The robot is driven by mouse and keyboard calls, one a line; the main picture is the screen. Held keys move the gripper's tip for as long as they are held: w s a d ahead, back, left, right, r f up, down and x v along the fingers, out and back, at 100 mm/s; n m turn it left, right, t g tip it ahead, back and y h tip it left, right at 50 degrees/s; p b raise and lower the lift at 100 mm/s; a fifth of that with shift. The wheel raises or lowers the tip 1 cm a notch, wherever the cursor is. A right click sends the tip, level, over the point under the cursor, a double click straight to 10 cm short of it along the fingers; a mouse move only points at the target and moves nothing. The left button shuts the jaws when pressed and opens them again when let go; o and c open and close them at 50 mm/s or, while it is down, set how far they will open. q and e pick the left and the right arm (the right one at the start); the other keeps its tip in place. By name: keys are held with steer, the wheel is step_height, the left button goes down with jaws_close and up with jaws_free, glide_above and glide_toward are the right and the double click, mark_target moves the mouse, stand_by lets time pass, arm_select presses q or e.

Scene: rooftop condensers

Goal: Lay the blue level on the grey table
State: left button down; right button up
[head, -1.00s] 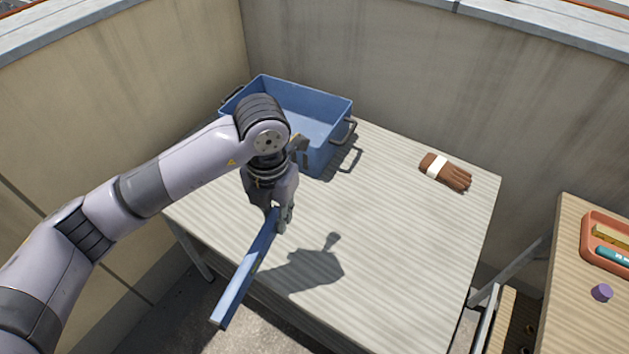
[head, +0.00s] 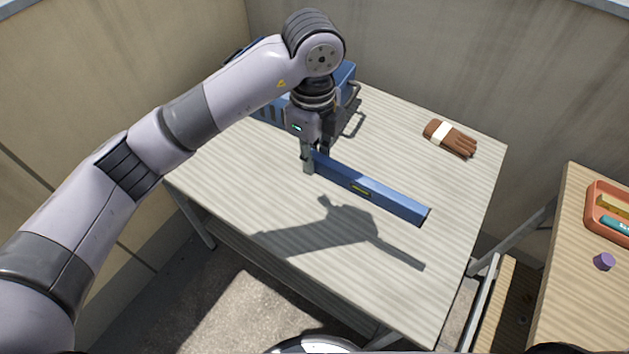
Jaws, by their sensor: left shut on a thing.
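The blue level (head: 375,189) is a long bar with a yellowish vial window on its side. My left gripper (head: 314,163) is shut on its left end. The level reaches out to the right and toward the front, held above the grey table (head: 240,195). Its shadow and the gripper's shadow fall on the tabletop, apart from the level. My right gripper is not in view.
A blue bin (head: 345,78) stands at the table's back left, mostly behind my left arm. A brown glove (head: 450,138) lies at the back right. A wooden table at the right holds an orange tray (head: 596,207) and a purple cylinder (head: 604,261). The middle tabletop is clear.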

mark_target(313, 211)
arm_select(q)
step_height(313, 211, down, 16)
steer(key=shift+f+b, duration=0.25)
steer(key=shift+b, duration=0.4)
steer(key=shift+f, duration=0.1)
steer(key=c, duration=1.5)
jaws_free()
step_height(313, 211, up, 12)
steer(key=shift+w+r, duration=0.1)
steer(key=shift+r, duration=0.05)
